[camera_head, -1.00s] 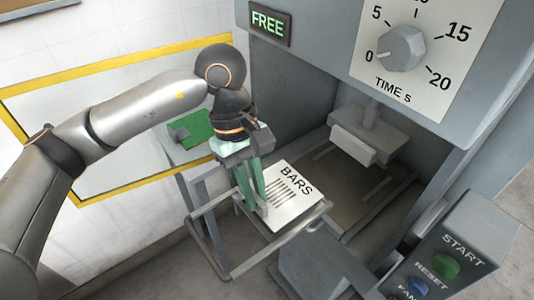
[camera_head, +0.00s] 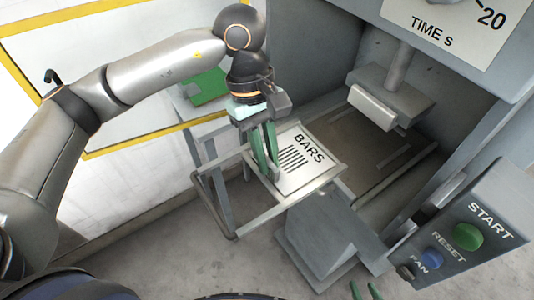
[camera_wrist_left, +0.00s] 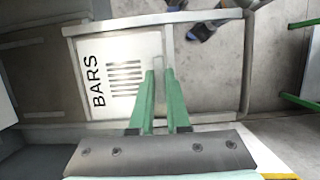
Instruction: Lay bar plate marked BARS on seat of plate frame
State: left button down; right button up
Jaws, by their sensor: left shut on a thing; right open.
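The white bar plate (camera_head: 314,176) marked BARS, with black stripes, lies roughly flat at the plate frame (camera_head: 290,213), between its rails. It also shows in the left wrist view (camera_wrist_left: 125,98), lettering on the left. My left gripper (camera_head: 267,165) points down and is shut on the plate's near-left edge; its green fingers also show in the left wrist view (camera_wrist_left: 160,76). I cannot tell whether the plate touches the seat, which it mostly covers. My right gripper (camera_head: 365,291) shows only as two green fingertips, apart and empty, at the bottom edge.
A grey press head (camera_head: 385,100) hangs inside the machine housing, behind and right of the frame. A control box (camera_head: 470,235) with START, RESET and FAN stands at the right. A green pad (camera_head: 204,87) lies behind my left wrist. Floor at front left is clear.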

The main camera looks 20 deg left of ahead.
pick_arm(q)
jog(key=shift+r, duration=0.1)
jog(key=c, duration=0.8)
grip_release()
jog(key=b+v, duration=0.1)
jog(key=v, duration=1.1)
jog(key=shift+w+a+r, duration=0.1)
jog(key=shift+a+r, duration=0.05)
jog(key=shift+r, duration=0.05)
